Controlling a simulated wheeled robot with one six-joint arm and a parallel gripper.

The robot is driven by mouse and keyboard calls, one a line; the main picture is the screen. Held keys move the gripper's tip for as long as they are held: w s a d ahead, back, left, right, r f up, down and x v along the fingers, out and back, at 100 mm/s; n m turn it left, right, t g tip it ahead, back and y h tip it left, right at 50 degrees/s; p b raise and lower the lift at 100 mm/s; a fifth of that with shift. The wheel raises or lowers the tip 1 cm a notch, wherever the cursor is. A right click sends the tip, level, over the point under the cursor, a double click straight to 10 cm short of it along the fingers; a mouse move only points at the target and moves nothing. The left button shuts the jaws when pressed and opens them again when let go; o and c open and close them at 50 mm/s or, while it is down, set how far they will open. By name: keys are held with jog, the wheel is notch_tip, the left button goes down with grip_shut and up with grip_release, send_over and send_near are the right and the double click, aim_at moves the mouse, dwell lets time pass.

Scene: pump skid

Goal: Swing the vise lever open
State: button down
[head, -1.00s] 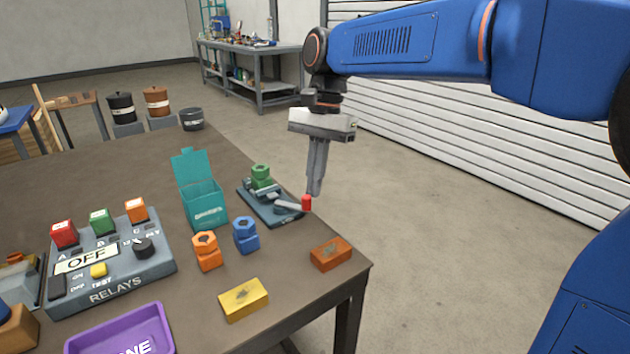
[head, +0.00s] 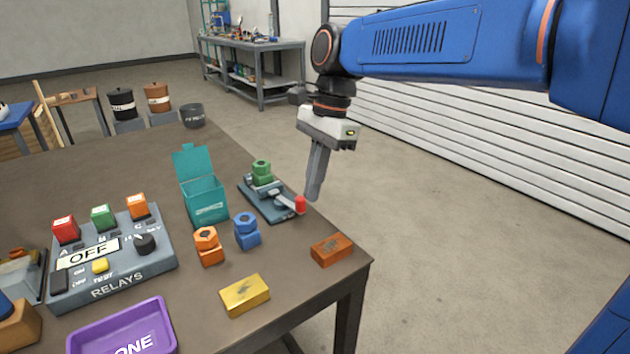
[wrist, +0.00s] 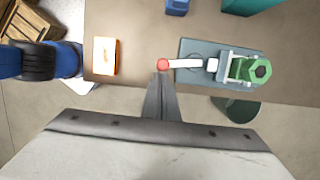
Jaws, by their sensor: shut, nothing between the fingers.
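The vise (head: 270,200) sits on a dark blue-grey base plate near the table's right edge, with a green hex-topped part (head: 262,172) in it. Its lever (head: 284,201) is a pale bar with a red tip (head: 300,204) pointing toward the table edge. In the wrist view the lever (wrist: 186,63) runs left from the vise, and its red tip (wrist: 163,65) is just beyond my fingertips. My gripper (head: 312,198) is shut and empty, pointing down beside the red tip. It also shows in the wrist view (wrist: 161,76). I cannot tell whether the fingers touch the tip.
A teal open-lid box (head: 205,200) stands left of the vise. Blue (head: 247,232) and orange (head: 208,247) hex-topped parts stand in front. An orange block (head: 331,249) lies near the table corner. Open floor lies right of the table.

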jog(key=s+m, duration=0.1)
jog(key=a+m, duration=0.1)
jog(key=shift+s+m+t, duration=0.4)
jog(key=s+a+m, duration=0.1)
jog(key=m, duration=0.1)
jog(key=shift+s+a+m+t, duration=0.1)
jog(key=shift+m+t, duration=0.2)
jog(key=shift+s+a, duration=0.1)
jog(key=shift+a, duration=0.05)
jog(key=shift+s+a, duration=0.35)
jog(key=shift+a, duration=0.4)
